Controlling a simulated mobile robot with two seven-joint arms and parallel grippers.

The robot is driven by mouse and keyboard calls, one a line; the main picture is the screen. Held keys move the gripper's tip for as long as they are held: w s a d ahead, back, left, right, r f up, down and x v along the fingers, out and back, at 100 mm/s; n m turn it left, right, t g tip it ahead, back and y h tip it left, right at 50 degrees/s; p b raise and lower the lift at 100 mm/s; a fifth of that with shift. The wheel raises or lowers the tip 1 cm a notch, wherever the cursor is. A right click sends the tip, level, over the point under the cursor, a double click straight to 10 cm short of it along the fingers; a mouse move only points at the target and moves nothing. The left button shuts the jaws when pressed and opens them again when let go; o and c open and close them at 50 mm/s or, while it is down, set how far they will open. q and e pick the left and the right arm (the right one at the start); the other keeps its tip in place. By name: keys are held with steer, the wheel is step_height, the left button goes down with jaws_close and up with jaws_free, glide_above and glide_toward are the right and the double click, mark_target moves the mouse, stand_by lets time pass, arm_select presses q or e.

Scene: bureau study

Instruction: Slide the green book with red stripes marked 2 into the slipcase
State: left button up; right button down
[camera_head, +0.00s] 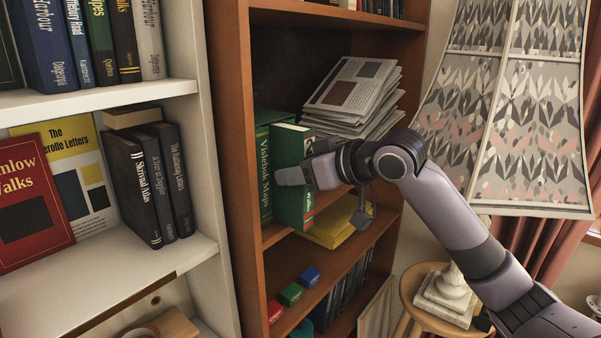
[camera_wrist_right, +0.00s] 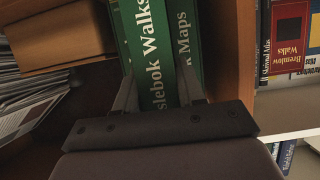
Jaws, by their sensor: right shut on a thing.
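The green book marked 2 (camera_head: 289,146), with red stripes low on its spine, stands upright at the front of the wooden shelf. Its spine reads "Walks" in the right wrist view (camera_wrist_right: 146,40). My right gripper (camera_head: 300,176) is shut on it, one finger across its green side. A green "Vislebok Maps" volume (camera_head: 264,170) stands close at its left; its spine also shows in the right wrist view (camera_wrist_right: 184,40). A green top (camera_head: 275,116) behind appears to be the slipcase; its opening is hidden by the held book. My left gripper is not in view.
A stack of papers (camera_head: 352,95) lies right of the green books on the same shelf. A white bookcase (camera_head: 150,262) stands left, a patterned lampshade (camera_head: 515,110) right.

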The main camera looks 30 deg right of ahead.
steer(key=shift+w+a+r, duration=0.15)
steer(key=shift+w+a, duration=0.15)
steer(key=shift+w, duration=0.35)
steer(key=c, duration=0.6)
jaws_free()
steer(key=shift+r, duration=0.1)
steer(key=shift+o, duration=0.6)
steer(key=shift+f, duration=0.2)
steer(key=shift+o, duration=1.2)
steer(key=shift+d, duration=0.1)
steer(key=shift+f, duration=0.1)
